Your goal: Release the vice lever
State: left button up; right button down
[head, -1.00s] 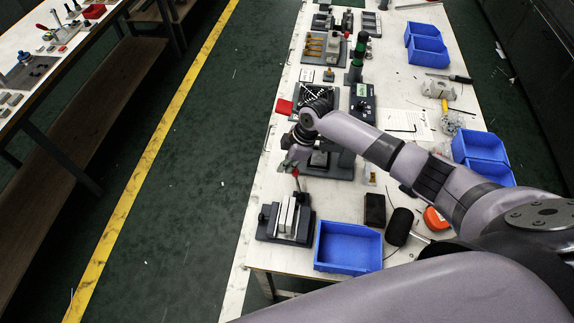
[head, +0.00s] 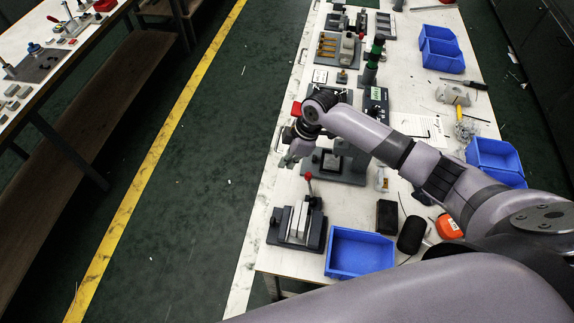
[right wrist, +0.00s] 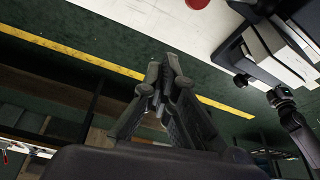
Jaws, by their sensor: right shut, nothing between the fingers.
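The vice (head: 280,225) stands near the front left edge of the white table, with a dark base and pale jaws. Its lever stands up behind the jaws and ends in a red ball (head: 308,176). In the right wrist view the vice (right wrist: 258,58) is at the upper right, and a red ball (right wrist: 196,3) is cut off at the top edge. My right gripper (head: 287,161) is left of and slightly above the red ball in the head view, apart from it. In the right wrist view its fingers (right wrist: 168,62) are together and empty. My left gripper is not in view.
A blue bin (head: 360,251) stands right of the vice. A dark fixture (head: 347,165) lies behind the vice, under my right forearm. More blue bins (head: 494,155) line the table's right side. The floor left of the table is clear up to another workbench.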

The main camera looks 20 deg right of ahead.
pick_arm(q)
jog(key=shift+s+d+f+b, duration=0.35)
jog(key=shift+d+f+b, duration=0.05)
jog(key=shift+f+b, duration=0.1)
pick_arm(e)
jog(key=s+v, duration=0.1)
jog(key=v, duration=0.5)
jog(key=shift+d, duration=0.3)
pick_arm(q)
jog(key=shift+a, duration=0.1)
pick_arm(e)
jog(key=shift+a, duration=0.1)
